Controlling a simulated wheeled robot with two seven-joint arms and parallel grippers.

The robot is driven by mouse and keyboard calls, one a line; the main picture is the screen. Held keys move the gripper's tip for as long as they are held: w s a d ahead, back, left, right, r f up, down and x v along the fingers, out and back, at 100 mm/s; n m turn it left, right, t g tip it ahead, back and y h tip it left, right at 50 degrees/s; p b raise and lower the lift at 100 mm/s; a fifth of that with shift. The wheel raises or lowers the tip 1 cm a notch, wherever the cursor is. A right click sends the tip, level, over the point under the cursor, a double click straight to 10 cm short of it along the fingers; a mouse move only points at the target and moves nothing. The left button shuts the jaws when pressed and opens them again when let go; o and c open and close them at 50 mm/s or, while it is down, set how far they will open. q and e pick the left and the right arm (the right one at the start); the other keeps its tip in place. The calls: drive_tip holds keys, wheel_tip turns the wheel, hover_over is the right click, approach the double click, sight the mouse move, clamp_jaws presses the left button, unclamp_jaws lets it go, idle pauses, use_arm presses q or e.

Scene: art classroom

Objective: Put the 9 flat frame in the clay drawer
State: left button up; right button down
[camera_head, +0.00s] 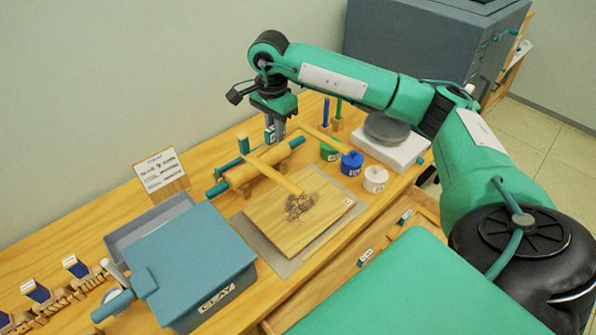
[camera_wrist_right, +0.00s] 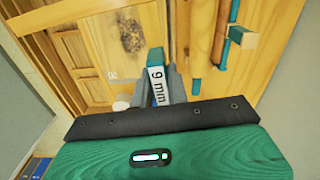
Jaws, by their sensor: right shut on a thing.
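My right gripper (camera_head: 273,128) reaches down over the back of the workbench, shut on a piece with a white "9 mm" label (camera_wrist_right: 156,85), seen between the fingers in the right wrist view. In the head view, wooden bars (camera_head: 272,172) lie at and around the rolling pin below the gripper. I cannot tell for sure how they join the held piece. A blue-grey box labelled CLAY (camera_head: 216,297) stands at the front left. My left gripper is not in view.
A rolling pin with teal handles (camera_head: 240,180) lies behind a wooden board (camera_head: 290,225) with a dark smear. Green, blue and white jars (camera_head: 375,178) and a round turntable (camera_head: 386,127) stand to the right. A sign card (camera_head: 160,172) stands at the back left.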

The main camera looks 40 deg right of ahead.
drive_tip(key=shift+w+d+r+m, duration=0.25)
drive_tip(key=shift+d+r+m, duration=0.15)
drive_tip(key=shift+d+m, duration=0.2)
drive_tip(key=shift+a, duration=0.1)
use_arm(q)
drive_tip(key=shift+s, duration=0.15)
use_arm(e)
drive_tip(key=shift+f, duration=0.1)
